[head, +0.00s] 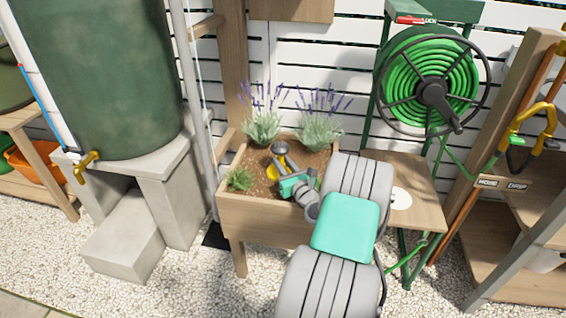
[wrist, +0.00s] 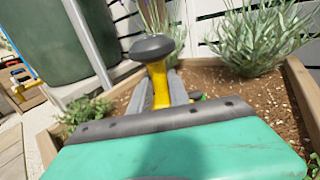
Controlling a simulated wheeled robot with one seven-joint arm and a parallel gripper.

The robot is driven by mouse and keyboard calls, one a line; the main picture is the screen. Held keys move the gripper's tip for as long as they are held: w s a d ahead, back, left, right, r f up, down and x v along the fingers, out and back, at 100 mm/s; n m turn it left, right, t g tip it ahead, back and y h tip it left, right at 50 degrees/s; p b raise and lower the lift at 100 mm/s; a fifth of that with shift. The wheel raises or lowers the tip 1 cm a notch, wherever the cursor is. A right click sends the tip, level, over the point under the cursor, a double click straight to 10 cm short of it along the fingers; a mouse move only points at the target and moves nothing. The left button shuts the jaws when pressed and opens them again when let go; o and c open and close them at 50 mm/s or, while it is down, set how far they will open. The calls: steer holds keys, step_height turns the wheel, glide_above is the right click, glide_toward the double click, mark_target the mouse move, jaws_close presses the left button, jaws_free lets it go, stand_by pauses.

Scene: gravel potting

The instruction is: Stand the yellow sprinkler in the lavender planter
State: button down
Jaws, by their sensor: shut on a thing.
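The yellow sprinkler (wrist: 157,82) has a dark grey round head and a yellow stem. My gripper (wrist: 168,92) is shut on its stem, with the grey head above the fingers. In the head view the sprinkler (head: 273,171) is upright or nearly so, over the soil of the lavender planter (head: 262,207). The planter is a raised wooden box with two lavender plants at its back. Its rim also shows in the wrist view (wrist: 298,88). My gripper and arm hide the sprinkler's lower end, so I cannot tell whether it touches the soil.
Lavender plants (head: 262,128) and (head: 320,130) stand behind the sprinkler; a small green plant (head: 239,180) grows at front left. A green hose reel (head: 430,85) and wooden side shelf (head: 425,205) are at right. A large green tank (head: 95,75) stands at left.

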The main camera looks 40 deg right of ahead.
mark_target(283, 159)
steer(key=c, duration=1.2)
jaws_free()
steer(key=shift+f, duration=0.15)
steer(key=shift+c, duration=0.2)
steer(key=shift+r+p, duration=0.3)
steer(key=shift+r, duration=0.25)
steer(key=p+v, duration=0.1)
steer(key=v, duration=0.2)
steer(key=shift+s+r, duration=0.15)
steer(key=shift+r, duration=0.05)
steer(key=v, duration=0.8)
steer(key=shift+s+a, duration=0.25)
steer(key=shift+s, duration=0.05)
